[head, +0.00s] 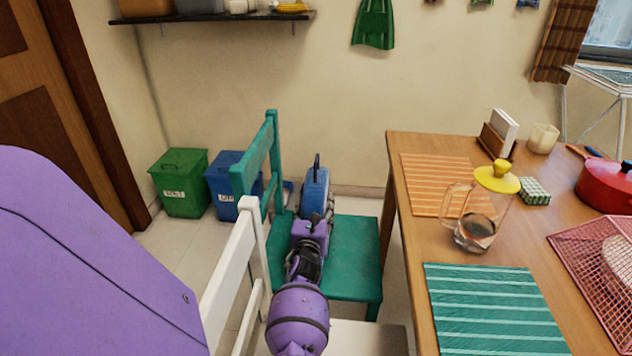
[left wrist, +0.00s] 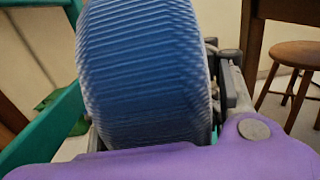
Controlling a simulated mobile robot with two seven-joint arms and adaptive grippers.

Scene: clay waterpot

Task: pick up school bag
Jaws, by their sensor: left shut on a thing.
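The blue school bag (head: 315,190) stands upright at the seat of the green chair (head: 352,262), by the wall side. A dark loop or handle sticks up from its top. My left gripper (head: 313,214) reaches over the chair from the front and is shut on the bag. In the left wrist view the bag's blue ribbed surface (left wrist: 145,70) fills the middle, with a grey finger (left wrist: 228,85) against its right side. The other finger is mostly hidden behind the bag and my purple wrist. I cannot tell whether the bag touches the seat. My right gripper is not in view.
The green chair's backrest (head: 255,155) is close left of the bag. A white chair (head: 232,270) stands nearer. The wooden table (head: 400,215) is to the right, with a yellow-lidded jug (head: 480,218). Green (head: 180,185) and blue (head: 222,180) bins stand at the wall.

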